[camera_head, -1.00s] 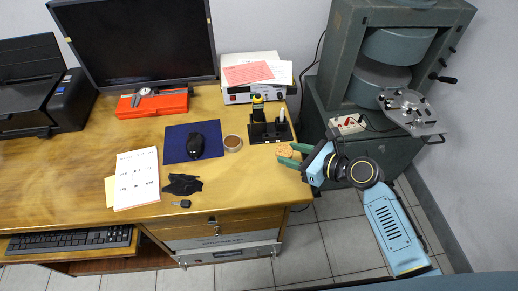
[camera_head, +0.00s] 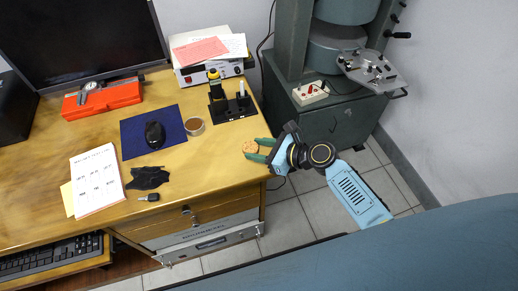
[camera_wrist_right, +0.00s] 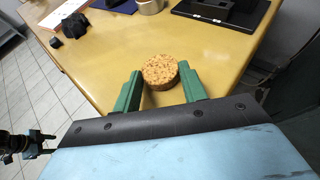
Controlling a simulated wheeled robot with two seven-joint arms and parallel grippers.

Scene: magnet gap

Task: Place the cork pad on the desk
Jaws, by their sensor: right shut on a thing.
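The round, speckled cork pad (camera_head: 251,147) is at the right end of the wooden desk (camera_head: 205,165). My right gripper (camera_head: 257,150) reaches in from the right, its green fingers shut on the cork pad. In the right wrist view the cork pad (camera_wrist_right: 160,71) sits between the two green fingertips, over the desk top (camera_wrist_right: 215,55). I cannot tell whether the pad touches the desk or is just above it. My left gripper does not show in the head view; a dark gripper-like part at the lower left of the wrist view is unclear.
The green magnet machine (camera_head: 335,115) stands right of the desk. Bare desk surrounds the pad.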

